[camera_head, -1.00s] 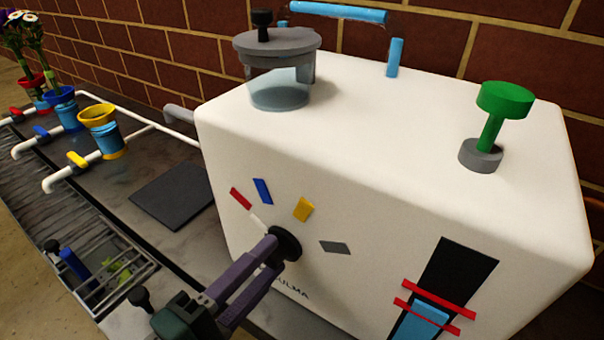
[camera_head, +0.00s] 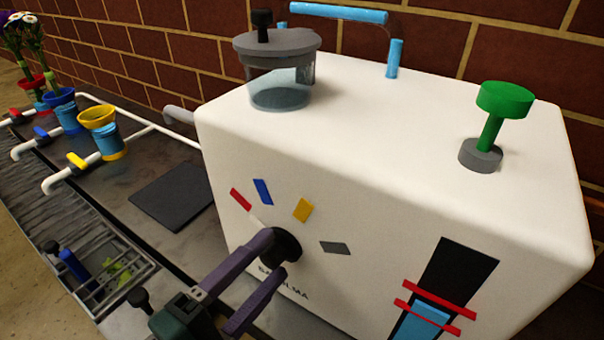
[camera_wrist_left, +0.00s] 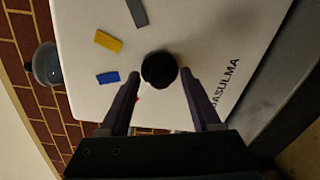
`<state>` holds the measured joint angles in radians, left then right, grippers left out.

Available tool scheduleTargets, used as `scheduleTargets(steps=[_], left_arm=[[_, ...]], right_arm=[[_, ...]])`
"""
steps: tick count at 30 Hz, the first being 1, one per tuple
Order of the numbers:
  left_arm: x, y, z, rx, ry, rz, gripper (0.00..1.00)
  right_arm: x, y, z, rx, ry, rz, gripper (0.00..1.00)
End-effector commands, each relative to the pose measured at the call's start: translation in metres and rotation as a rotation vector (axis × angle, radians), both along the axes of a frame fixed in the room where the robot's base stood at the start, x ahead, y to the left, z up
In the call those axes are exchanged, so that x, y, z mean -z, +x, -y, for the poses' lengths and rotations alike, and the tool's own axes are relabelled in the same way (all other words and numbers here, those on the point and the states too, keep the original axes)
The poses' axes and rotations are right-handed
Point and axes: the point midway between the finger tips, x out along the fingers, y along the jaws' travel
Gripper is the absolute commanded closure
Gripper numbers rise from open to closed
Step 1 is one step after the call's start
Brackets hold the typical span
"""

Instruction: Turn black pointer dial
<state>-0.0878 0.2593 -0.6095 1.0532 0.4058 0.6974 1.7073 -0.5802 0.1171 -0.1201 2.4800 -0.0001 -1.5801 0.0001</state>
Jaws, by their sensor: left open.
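The black pointer dial (camera_head: 284,246) is on the front face of the white machine (camera_head: 360,165), below an arc of red, blue, yellow and grey marks. In the left wrist view the dial (camera_wrist_left: 159,70) looks like a round black knob. My left gripper (camera_head: 272,256) is open in front of it, with its purple fingers to either side and slightly short of the knob in the left wrist view (camera_wrist_left: 160,82). A pale mark (camera_head: 259,219) shows just up and left of the dial. My right gripper is not seen.
A green knob (camera_head: 493,128) and a lidded clear jar (camera_head: 279,85) stand on the machine. A level window with red bands (camera_head: 435,302) is on its front right. Yellow, blue and red funnels (camera_head: 98,116) with valves line the left. A dark square pad (camera_head: 174,195) lies beside the machine.

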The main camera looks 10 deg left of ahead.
Motion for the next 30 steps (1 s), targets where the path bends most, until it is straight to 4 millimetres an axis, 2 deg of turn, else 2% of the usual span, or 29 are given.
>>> scheduleTargets(steps=[8, 15, 21, 25, 30], left_arm=[[-0.001, -0.007, -0.003, 0.0, 0.001, -0.003, 0.36], [-0.005, -0.05, -0.019, 0.0, 0.003, -0.004, 0.36], [-0.004, -0.081, -0.032, 0.0, 0.001, -0.004, 0.36], [-0.004, -0.091, -0.035, 0.001, 0.001, -0.002, 0.36], [-0.004, -0.093, -0.036, 0.0, 0.0, 0.001, 0.36]], right_arm=[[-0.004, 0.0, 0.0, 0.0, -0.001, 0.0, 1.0], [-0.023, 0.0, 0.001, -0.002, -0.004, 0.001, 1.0], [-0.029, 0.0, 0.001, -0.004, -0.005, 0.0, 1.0], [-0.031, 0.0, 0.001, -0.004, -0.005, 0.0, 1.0], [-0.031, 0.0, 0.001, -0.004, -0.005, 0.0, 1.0]])
